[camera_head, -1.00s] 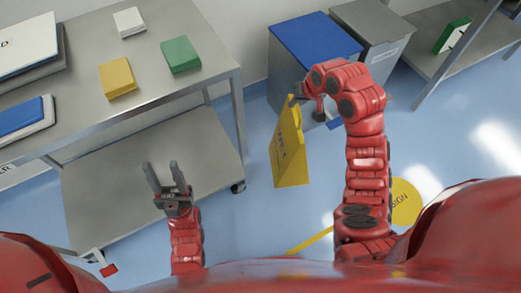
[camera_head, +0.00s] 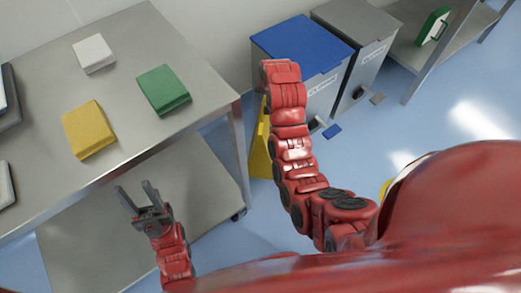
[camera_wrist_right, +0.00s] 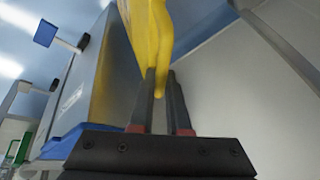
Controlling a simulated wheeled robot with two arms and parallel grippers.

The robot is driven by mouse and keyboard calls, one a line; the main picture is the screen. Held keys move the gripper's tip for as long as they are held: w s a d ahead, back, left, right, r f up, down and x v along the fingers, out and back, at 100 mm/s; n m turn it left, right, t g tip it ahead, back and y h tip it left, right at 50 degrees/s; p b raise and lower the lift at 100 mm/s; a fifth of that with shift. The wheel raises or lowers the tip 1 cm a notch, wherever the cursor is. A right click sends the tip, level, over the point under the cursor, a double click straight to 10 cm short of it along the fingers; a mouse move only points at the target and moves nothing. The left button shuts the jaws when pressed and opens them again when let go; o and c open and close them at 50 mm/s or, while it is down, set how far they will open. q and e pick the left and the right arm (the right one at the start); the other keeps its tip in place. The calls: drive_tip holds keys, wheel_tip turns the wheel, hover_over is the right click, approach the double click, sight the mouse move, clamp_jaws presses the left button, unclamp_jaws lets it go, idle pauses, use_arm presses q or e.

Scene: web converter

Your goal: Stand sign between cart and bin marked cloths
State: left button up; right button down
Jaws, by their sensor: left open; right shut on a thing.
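The yellow sign (camera_head: 259,150) shows in the head view between the steel cart (camera_head: 238,135) and the blue-lidded bin (camera_head: 300,42); my right arm hides most of it. In the right wrist view my right gripper (camera_wrist_right: 163,85) is shut on the top of the sign (camera_wrist_right: 150,30). Whether the sign's foot touches the floor cannot be seen. The bin has a label on its front, too small to read surely; it also shows in the right wrist view (camera_wrist_right: 75,90). My left gripper (camera_head: 136,198) is open and empty over the cart's lower shelf.
A grey-lidded bin (camera_head: 357,25) stands right of the blue-lidded one, with pedals in front of both. White (camera_head: 94,53), yellow (camera_head: 89,129) and green (camera_head: 162,89) cloth stacks lie on the cart top. A wall is behind. Open blue floor (camera_head: 420,115) lies at right.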

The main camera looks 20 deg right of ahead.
wheel_tip(320, 180, down, 9)
drive_tip(key=b, duration=0.2)
drive_tip(key=shift+f, duration=0.15)
drive_tip(key=c, duration=0.9)
unclamp_jaws()
drive_tip(key=shift+f, duration=0.1)
